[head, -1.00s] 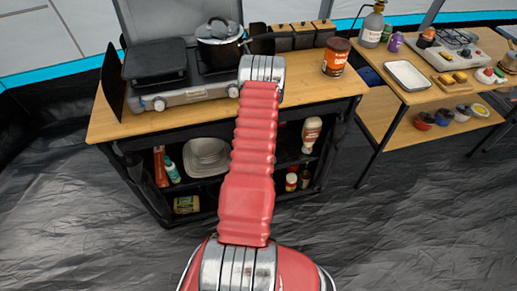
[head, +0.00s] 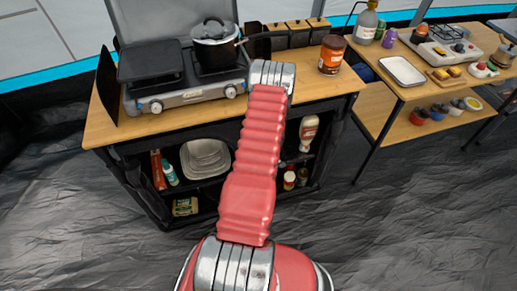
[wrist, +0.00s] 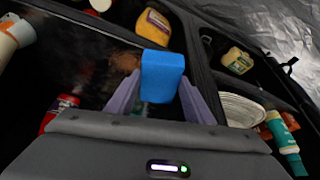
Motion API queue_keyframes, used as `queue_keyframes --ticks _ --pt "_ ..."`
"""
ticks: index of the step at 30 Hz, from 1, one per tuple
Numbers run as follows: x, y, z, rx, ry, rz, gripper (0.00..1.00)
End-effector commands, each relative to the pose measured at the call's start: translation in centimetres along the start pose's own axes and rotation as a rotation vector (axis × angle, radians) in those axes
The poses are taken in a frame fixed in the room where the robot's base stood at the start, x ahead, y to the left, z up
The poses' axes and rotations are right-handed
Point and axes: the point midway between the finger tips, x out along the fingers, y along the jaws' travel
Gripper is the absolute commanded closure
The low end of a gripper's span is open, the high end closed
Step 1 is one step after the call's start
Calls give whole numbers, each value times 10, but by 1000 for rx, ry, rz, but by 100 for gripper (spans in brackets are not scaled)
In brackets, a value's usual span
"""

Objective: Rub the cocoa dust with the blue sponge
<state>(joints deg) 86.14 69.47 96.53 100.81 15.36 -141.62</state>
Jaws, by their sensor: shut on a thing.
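The blue sponge (wrist: 163,78) is held upright between the two grey-purple fingers of my gripper (wrist: 160,92) in the wrist view. Brown cocoa dust (wrist: 125,62) shows as a patch on the dark shelf surface, just left of the sponge's upper end. Part of the patch may be hidden behind the sponge. I cannot tell whether the sponge touches the dust. In the head view my red arm reaches into the black cart's shelves, and my gripper, the sponge and the dust are hidden.
Around the gripper are a yellow item (wrist: 153,26), a yellow tub (wrist: 237,60), a red-lidded jar (wrist: 60,112), stacked plates (wrist: 240,109) and a teal bottle (wrist: 290,150). A stove (head: 187,88) and brown tin (head: 331,55) stand on the worktop (head: 285,103).

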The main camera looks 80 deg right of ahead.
Motion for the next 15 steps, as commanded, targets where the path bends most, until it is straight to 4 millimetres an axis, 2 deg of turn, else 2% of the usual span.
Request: queue_keyframes --ticks 15 --pt "-7 21 -37 -12 2 -4 77"
